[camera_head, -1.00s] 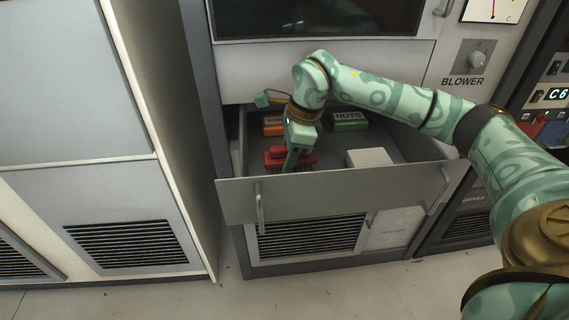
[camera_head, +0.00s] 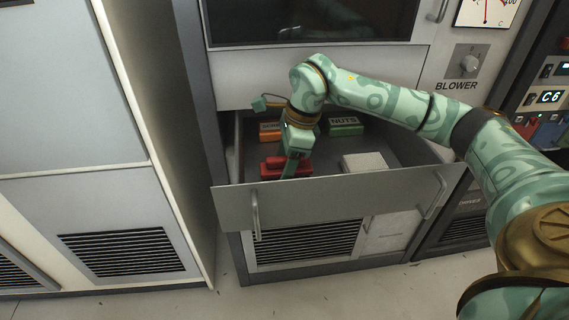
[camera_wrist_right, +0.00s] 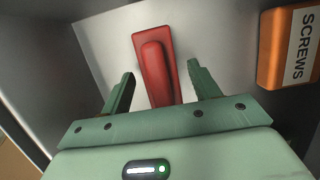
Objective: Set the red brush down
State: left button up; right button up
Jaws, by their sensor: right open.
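The red brush (camera_head: 270,168) lies in the front left part of the open drawer (camera_head: 330,205), behind its front panel. In the right wrist view the brush (camera_wrist_right: 155,62) shows its raised red grip facing the camera. My right gripper (camera_head: 291,172) reaches down into the drawer at the brush and hides part of it in the head view. In the wrist view my right gripper (camera_wrist_right: 160,76) is open, one finger on each side of the brush's near end, with visible gaps. The bristles are hidden. My left gripper is not in view.
An orange screws box (camera_head: 270,130) and a green nuts box (camera_head: 346,127) stand at the back of the drawer. A white block (camera_head: 364,163) lies to the right. Drawer floor is bare between them. A cabinet panel (camera_head: 320,60) stands above.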

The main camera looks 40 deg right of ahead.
pick_arm(q)
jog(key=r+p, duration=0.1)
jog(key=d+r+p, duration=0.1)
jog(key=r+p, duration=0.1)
jog(key=p, duration=0.1)
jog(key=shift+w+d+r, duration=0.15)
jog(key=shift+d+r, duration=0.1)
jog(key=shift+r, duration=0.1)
pick_arm(e)
jog(key=v, duration=1)
jog(key=shift+s+r, duration=0.1)
jog(key=shift+r, duration=0.15)
